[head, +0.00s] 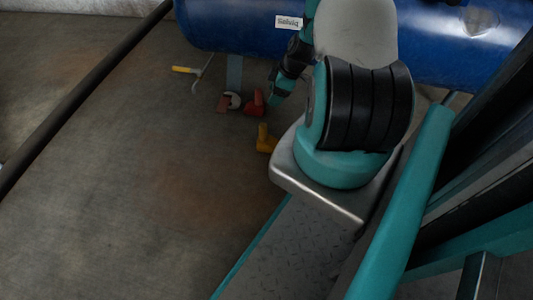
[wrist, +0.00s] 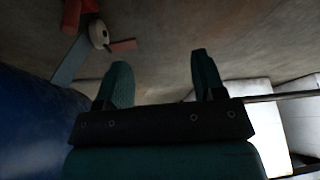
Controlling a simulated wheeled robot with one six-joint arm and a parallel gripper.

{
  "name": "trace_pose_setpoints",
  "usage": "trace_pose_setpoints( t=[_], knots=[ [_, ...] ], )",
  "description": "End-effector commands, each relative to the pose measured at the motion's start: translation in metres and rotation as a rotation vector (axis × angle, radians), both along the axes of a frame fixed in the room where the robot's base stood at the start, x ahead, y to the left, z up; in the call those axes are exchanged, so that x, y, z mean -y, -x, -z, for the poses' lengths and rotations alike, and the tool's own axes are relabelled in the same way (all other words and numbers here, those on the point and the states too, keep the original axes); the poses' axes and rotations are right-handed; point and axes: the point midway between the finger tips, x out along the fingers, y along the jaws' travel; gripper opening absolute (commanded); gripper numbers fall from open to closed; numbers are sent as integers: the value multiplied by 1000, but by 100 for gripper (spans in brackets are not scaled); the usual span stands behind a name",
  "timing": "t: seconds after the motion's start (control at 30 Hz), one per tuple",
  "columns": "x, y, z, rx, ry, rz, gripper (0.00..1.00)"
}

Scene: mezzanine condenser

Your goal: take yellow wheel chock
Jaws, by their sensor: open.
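The yellow wheel chock (head: 265,139) lies on the floor in the head view, left of my arm's base. It looks like a small angled block, and its right end is close to my base's edge in the picture. It does not show in the wrist view. My gripper (wrist: 160,72) is open, with nothing visible between its two teal fingers. In the head view my gripper (head: 277,92) hangs beyond the chock, near the blue tank, partly hidden by my own arm.
A blue tank (head: 235,25) runs along the back. Near my gripper lie a red object (head: 255,103), a white roll (head: 235,99) and a dull red block (head: 223,103). A yellow-handled tool (head: 184,69) lies farther left. A dark pipe (head: 75,95) crosses the left; floor between is clear.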

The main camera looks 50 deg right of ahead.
Motion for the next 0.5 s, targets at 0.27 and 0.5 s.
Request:
trace_pose_setpoints(
  t=[0.27, 0.5],
  knots=[
    [4, 5, 54, 5, 11, 0, 63],
    [-8, -13, 107, 4, 10, -2, 63]
  ],
)
